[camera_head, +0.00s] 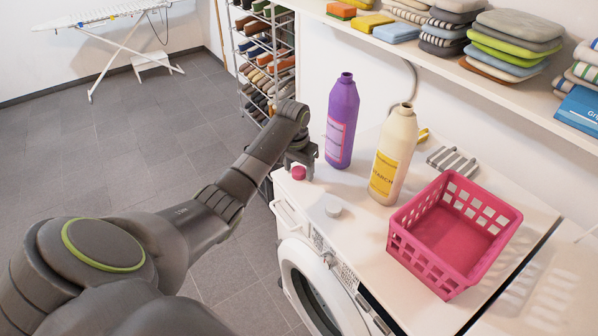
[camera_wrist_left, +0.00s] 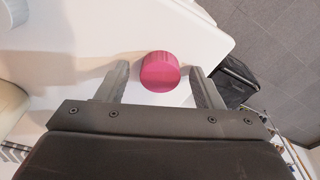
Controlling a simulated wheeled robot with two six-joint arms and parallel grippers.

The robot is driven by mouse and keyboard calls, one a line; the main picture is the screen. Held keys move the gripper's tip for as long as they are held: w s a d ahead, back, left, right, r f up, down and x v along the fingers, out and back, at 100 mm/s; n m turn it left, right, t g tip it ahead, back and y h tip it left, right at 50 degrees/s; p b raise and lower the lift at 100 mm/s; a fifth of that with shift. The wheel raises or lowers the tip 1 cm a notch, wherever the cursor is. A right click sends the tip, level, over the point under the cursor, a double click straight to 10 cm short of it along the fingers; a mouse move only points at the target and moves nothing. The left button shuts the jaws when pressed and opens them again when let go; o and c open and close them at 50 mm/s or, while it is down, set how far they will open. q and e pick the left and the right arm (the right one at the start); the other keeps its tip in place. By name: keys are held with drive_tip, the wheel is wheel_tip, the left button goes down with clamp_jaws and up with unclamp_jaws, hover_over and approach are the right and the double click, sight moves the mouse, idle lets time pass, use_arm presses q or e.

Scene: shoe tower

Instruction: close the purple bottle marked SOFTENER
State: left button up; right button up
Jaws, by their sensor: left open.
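The purple bottle (camera_head: 341,122) stands upright on the white top, its neck open with no cap on it; its label lettering is too small to read. A pink-red cap (camera_head: 298,172) lies on the white top near the front left corner, left of the bottle. My left gripper (camera_head: 300,170) is at that cap. In the left wrist view the cap (camera_wrist_left: 160,72) sits between the two fingers of the open gripper (camera_wrist_left: 158,85), with a gap on each side. My right gripper is not in view.
A cream starch bottle (camera_head: 393,155), also uncapped, stands right of the purple one. A pink basket (camera_head: 452,235) fills the right of the white top (camera_head: 365,240). A shelf of folded cloths is above.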

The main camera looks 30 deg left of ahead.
sight(298, 171)
use_arm(q)
drive_tip(key=shift+c, duration=0.4)
drive_tip(key=c, duration=0.9)
drive_tip(key=shift+c, duration=0.2)
wheel_tip(298, 171, up, 10)
drive_tip(key=b, duration=0.1)
